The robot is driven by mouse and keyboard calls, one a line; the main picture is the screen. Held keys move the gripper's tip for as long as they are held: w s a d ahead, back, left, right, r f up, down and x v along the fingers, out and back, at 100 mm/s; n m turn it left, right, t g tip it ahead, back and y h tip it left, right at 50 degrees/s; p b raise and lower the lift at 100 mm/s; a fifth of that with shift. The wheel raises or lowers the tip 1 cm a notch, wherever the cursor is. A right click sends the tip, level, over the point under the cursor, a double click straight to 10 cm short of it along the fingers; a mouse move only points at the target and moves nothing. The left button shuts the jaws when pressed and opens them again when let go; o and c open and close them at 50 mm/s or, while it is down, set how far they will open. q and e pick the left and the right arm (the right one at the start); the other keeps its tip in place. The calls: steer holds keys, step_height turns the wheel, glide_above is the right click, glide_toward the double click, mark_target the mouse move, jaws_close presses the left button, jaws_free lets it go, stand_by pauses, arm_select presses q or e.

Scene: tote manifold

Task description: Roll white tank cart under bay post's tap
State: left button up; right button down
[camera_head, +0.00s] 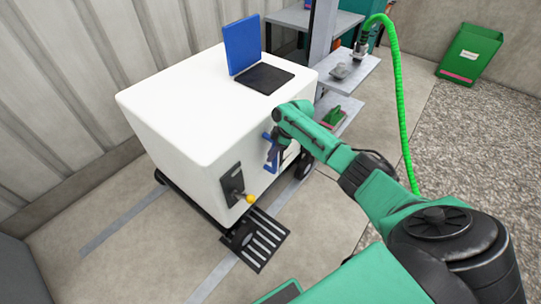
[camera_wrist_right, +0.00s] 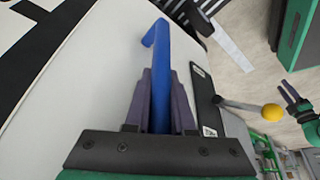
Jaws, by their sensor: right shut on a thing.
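The white tank cart (camera_head: 205,110) stands left of centre in the head view, on a low black wheeled frame. A blue lid (camera_head: 242,45) stands up beside a dark square opening on its top. My right gripper (camera_head: 273,150) is shut on the blue handle (camera_wrist_right: 161,60) on the cart's side, with the handle between its fingers in the wrist view. A yellow-knobbed lever (camera_head: 250,199) sits on a black plate beside it. The grey bay post (camera_head: 321,35) rises behind the cart; I cannot make out its tap. My left gripper (camera_wrist_right: 291,95) shows open and empty in the wrist view.
A black slatted step (camera_head: 258,240) juts from the cart's front. Grey strips (camera_head: 125,222) mark the floor. Shelves (camera_head: 345,72) and a green hose (camera_head: 399,90) stand behind right. A green bin (camera_head: 470,53) is farther off. A corrugated wall (camera_head: 60,90) bounds the left.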

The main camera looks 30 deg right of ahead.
steer(key=shift+w+d+r, duration=0.1)
steer(key=shift+d+r, duration=0.05)
steer(key=shift+d, duration=0.1)
steer(key=c, duration=0.9)
jaws_free()
steer(key=shift+o, duration=0.7)
arm_select(q)
steer(key=shift+w, duration=0.1)
steer(key=s+a+f+p, duration=0.1)
steer(key=s+f+p, duration=0.2)
steer(key=s, duration=0.4)
steer(key=shift+a+f+p, duration=0.3)
steer(key=shift+f+p, duration=0.05)
steer(key=shift+p, duration=0.15)
arm_select(e)
steer(key=v, duration=1.4)
steer(key=shift+r, duration=0.15)
